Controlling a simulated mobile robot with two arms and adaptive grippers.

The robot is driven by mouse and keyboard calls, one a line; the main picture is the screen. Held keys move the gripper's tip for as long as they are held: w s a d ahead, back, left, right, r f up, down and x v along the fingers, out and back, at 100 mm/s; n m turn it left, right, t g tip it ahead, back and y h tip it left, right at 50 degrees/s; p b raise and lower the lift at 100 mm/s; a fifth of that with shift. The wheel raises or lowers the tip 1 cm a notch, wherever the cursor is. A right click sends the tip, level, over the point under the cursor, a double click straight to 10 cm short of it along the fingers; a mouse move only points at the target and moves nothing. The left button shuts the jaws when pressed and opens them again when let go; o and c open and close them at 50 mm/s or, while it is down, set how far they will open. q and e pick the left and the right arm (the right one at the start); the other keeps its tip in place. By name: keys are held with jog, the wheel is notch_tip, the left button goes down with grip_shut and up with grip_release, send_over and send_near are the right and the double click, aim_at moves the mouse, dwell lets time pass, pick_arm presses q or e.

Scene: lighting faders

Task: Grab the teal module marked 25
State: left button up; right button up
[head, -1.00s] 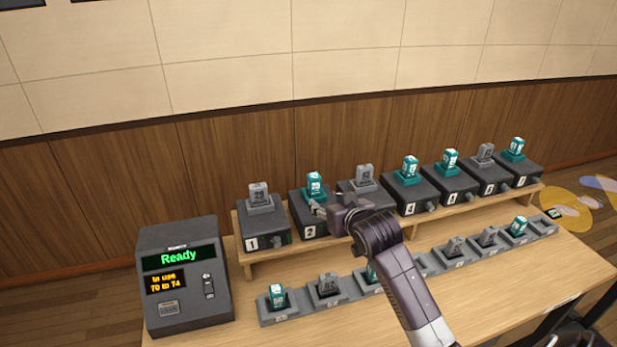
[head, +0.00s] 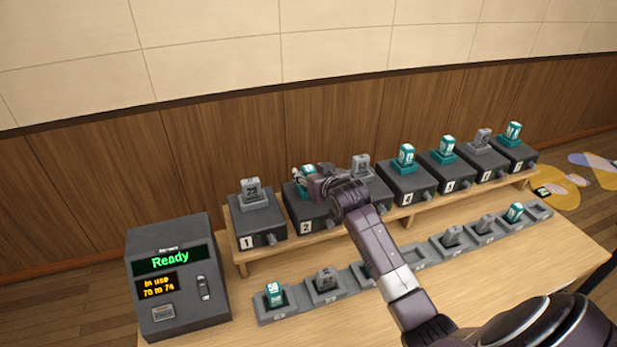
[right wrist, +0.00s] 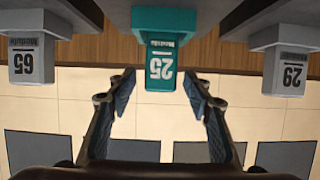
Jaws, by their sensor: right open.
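The teal module marked 25 (right wrist: 160,62) stands upside down in the right wrist view, straight ahead of my right gripper (right wrist: 159,80). The gripper is open, with one finger on each side of the module's lower end in the picture. In the head view the teal module (head: 307,170) is on the black box labelled 2 (head: 294,204), partly hidden by my right gripper (head: 312,182). My left gripper is out of view.
Grey modules 29 (right wrist: 293,72) and 65 (right wrist: 24,62) flank the teal one. Several black boxes with grey or teal modules line the wooden shelf (head: 268,248). A lower rack (head: 299,303) holds more modules. A console (head: 190,298) reading "Ready" stands at the left.

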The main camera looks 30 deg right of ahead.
jog(key=shift+w+d+f, duration=0.1)
jog(key=shift+w+f, duration=0.1)
jog(key=shift+w, duration=0.3)
jog(key=c, duration=0.5)
grip_shut()
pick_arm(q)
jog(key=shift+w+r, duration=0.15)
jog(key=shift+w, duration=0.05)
